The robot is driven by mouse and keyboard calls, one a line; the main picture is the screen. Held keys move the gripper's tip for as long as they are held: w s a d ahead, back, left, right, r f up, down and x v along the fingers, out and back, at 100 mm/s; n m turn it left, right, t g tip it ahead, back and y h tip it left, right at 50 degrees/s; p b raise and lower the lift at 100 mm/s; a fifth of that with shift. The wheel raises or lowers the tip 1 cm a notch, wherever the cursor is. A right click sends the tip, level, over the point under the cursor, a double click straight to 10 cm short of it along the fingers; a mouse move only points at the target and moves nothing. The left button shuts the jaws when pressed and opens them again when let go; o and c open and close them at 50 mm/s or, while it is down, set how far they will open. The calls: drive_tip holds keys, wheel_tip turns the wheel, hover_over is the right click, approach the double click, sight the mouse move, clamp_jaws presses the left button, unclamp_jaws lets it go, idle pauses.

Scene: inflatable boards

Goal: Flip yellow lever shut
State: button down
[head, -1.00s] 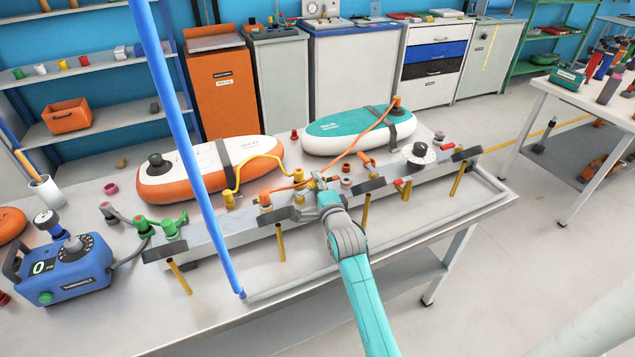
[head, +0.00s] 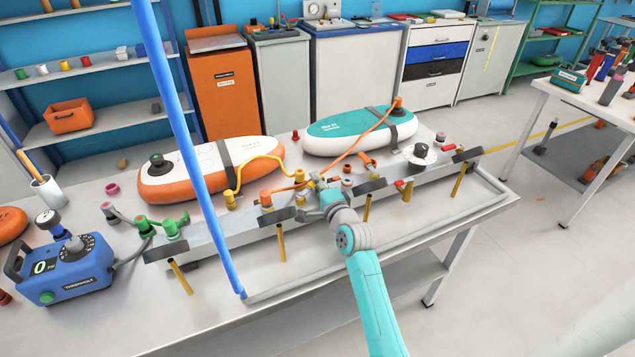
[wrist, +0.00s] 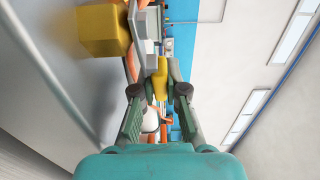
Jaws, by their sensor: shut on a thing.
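My gripper (head: 318,188) is at the grey manifold bar (head: 222,230), near its middle. In the wrist view its two fingers (wrist: 160,84) are closed around a yellow piece (wrist: 160,76), which looks like the yellow lever. In the head view only a small bit of yellow shows at the fingertips, and the fingers hide most of the lever. I cannot tell the lever's exact angle.
An orange fitting (head: 266,199) with an orange hose is just left of my gripper. A yellow hose (head: 262,158) runs to the orange board (head: 160,186). A teal board (head: 350,124) lies behind. A blue pole (head: 190,150) stands in front.

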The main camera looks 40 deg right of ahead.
drive_tip(key=shift+f, duration=0.15)
drive_tip(key=c, duration=1.5)
unclamp_jaws()
drive_tip(key=shift+o, duration=0.2)
drive_tip(key=v, duration=1.2)
